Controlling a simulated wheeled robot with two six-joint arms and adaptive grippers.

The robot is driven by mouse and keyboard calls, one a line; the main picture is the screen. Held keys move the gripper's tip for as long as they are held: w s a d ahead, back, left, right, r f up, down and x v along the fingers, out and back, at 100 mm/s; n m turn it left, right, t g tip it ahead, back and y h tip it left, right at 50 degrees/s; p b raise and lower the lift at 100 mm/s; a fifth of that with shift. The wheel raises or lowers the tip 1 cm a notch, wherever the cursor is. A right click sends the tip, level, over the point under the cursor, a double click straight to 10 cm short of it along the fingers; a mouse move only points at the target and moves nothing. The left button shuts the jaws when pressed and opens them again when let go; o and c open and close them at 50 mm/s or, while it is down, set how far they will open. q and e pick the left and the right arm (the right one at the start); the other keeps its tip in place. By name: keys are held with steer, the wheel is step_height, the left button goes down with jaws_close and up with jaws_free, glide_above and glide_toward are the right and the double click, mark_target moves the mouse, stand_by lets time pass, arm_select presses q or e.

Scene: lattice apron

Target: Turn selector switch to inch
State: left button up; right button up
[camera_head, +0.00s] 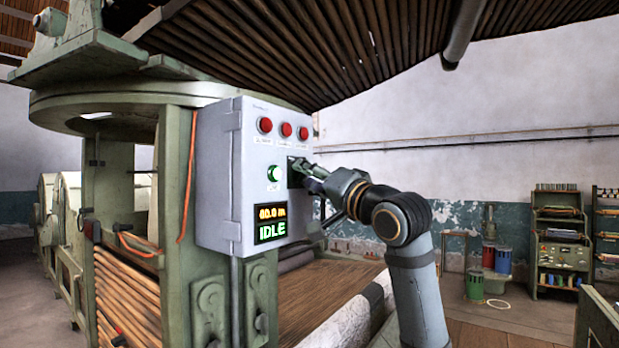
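A grey control box (216,180) is mounted on the green machine frame, left of the middle. Its front face carries several red round lights or buttons (286,130) in a row and a green button (274,173) below them. A small display (270,222) reads "60.0 m" and "IDLE". My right gripper (301,170) reaches in from the right, with its fingertips at a dark plate (292,180) on the face, right of the green button. The fingers cover most of that plate, so the selector switch and its setting are hidden. My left gripper is out of view.
The large green machine frame (175,190) stands around and behind the box, with wooden rods (125,295) at lower left. A shelf rack (560,240) and coloured drums (475,284) stand far right. Open floor (495,320) lies right of my arm.

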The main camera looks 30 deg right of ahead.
steer(key=v, duration=0.7)
steer(key=shift+s, duration=0.25)
steer(key=shift+f, duration=0.1)
